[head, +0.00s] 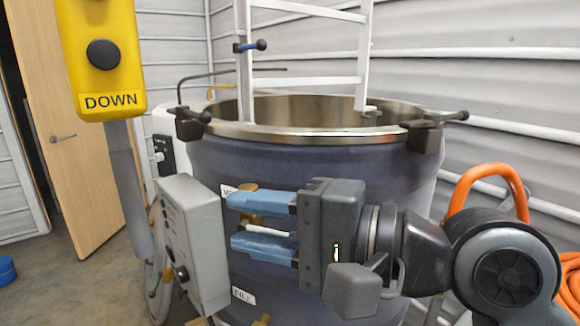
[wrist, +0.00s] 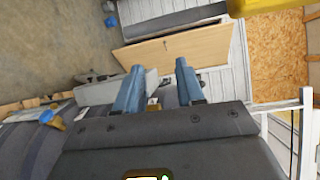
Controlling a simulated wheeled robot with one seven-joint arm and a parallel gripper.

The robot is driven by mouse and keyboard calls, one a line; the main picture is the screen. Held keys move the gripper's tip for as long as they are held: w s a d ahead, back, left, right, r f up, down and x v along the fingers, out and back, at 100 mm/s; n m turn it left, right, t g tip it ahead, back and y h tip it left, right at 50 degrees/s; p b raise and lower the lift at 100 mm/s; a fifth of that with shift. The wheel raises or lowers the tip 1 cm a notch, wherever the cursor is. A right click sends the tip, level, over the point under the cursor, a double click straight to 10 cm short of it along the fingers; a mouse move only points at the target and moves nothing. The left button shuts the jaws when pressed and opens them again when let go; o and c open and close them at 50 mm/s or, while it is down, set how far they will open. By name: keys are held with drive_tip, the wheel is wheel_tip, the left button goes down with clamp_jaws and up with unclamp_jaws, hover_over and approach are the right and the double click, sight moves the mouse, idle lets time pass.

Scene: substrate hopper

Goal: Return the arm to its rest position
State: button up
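My gripper (head: 232,221) is in front of the blue-grey hopper (head: 310,165) in the head view, its two blue fingers pointing left toward a grey control box (head: 195,240). The fingers are apart, one above the other, and nothing is held between them. A brass fitting (head: 250,218) on the hopper shows behind the fingers. In the wrist view the fingers of my gripper (wrist: 158,75) are also spread apart. My arm reaches in from the right side of the head view and hides part of the hopper's front.
A yellow DOWN pendant (head: 102,60) hangs at the upper left. A white ladder (head: 305,82) rises from the hopper rim. An orange hose (head: 487,178) is at the right, close to my arm. A wooden door (head: 75,130) stands at the left, with open floor (head: 50,270) before it.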

drive_tip(key=s+d+f+m+t+h, duration=0.35)
drive_tip(key=d+f+t+h, duration=0.2)
drive_tip(key=f, duration=0.35)
drive_tip(key=s+d+f+m+t+h, duration=0.2)
drive_tip(key=s+d+f+t+h, duration=0.4)
drive_tip(key=f, duration=0.4)
drive_tip(key=s+d+f+n+g+h, duration=0.1)
drive_tip(key=s+d+n, duration=0.4)
drive_tip(key=s, duration=0.6)
drive_tip(key=s+d+f+n+g+h, duration=0.2)
drive_tip(key=s+d+n, duration=0.4)
drive_tip(key=s, duration=0.6)
drive_tip(key=shift+d+f+h, duration=0.55)
drive_tip(key=shift+d+f, duration=0.25)
drive_tip(key=shift+d, duration=0.45)
